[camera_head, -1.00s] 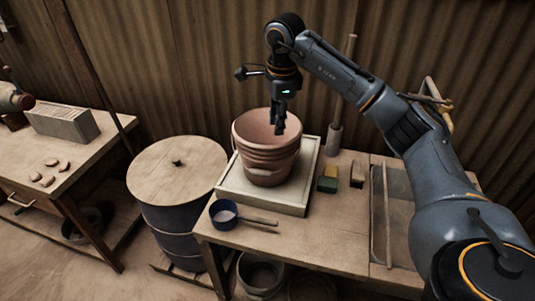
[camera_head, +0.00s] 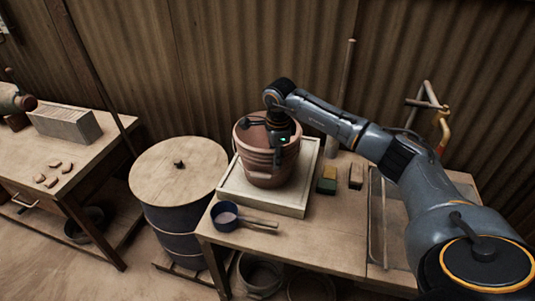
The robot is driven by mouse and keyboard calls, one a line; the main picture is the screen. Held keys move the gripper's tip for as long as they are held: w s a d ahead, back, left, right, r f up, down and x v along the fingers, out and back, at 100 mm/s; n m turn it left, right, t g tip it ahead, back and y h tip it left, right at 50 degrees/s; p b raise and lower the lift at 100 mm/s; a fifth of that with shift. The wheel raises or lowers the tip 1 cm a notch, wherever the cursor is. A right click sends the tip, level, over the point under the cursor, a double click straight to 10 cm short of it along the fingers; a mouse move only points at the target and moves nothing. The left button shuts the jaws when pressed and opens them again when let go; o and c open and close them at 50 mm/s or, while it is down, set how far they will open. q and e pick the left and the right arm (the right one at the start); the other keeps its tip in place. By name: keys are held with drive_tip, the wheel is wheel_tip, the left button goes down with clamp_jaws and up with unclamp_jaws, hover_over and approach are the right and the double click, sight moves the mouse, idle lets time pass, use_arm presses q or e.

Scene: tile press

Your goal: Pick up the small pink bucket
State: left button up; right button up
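The small pink bucket (camera_head: 264,168) stands upright on a square pale slab (camera_head: 262,200) on the right-hand workbench. My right gripper (camera_head: 278,158) points down at the bucket's near right rim, its fingers low against the rim and wall. The fingers are small and dark here, so I cannot tell whether they are closed on the rim. The bucket still rests on the slab. My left gripper is not in view.
A lidded drum (camera_head: 178,172) stands left of the bench. A corrugated wall (camera_head: 220,60) is behind.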

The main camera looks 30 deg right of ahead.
drive_tip(key=shift+f, duration=0.25)
clamp_jaws()
drive_tip(key=shift+r, duration=0.1)
